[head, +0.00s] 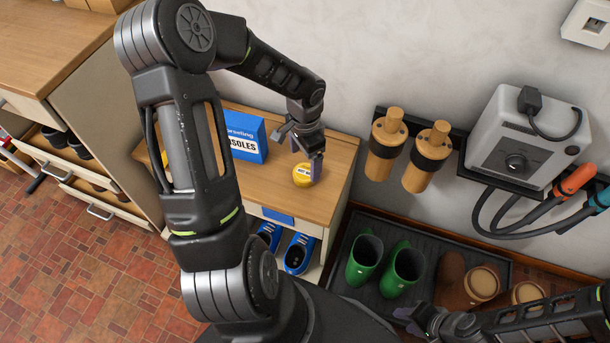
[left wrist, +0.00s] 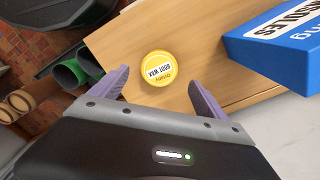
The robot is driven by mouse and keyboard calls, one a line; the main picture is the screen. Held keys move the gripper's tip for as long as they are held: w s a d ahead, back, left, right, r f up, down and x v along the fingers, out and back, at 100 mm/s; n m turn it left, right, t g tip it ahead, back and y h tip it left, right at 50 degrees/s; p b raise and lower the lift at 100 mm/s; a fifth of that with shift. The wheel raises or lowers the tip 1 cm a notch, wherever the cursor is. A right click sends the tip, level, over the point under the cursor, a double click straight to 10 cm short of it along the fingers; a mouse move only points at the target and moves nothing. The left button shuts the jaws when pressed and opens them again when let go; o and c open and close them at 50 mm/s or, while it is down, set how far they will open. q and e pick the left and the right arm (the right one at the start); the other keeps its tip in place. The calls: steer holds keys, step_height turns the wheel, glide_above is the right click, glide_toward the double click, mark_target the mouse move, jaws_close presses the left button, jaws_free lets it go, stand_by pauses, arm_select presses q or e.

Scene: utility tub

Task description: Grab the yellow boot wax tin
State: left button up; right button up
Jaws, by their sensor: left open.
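The yellow boot wax tin (head: 303,174) sits on the wooden top of a low cabinet (head: 325,202), near its right end. It is round, with a white label. In the left wrist view the tin (left wrist: 159,69) lies ahead of and between the fingers, label up. My left gripper (head: 308,158) is open above and right beside the tin. In the left wrist view its two purple-grey fingers (left wrist: 160,88) are spread wide with nothing between their tips but the tin and wood beyond.
A blue insoles box (head: 246,137) stands left of the tin on the same top. Blue shoes (head: 297,254) are on the shelf below. Green boots (head: 365,258) and brown boots stand in a dark tray (head: 340,277) to the right. A grey boot dryer (head: 528,135) hangs on the wall.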

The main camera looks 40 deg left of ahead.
mark_target(306, 172)
arm_select(q)
steer(key=shift+f, duration=0.1)
steer(key=shift+d+f+b, duration=0.1)
steer(key=shift+f+b, duration=0.7)
steer(key=shift+f, duration=1.85)
steer(key=shift+c, duration=0.5)
steer(key=c, duration=1.4)
step_height(306, 172, up, 10)
steer(key=p, duration=0.3)
steer(key=shift+r, duration=0.1)
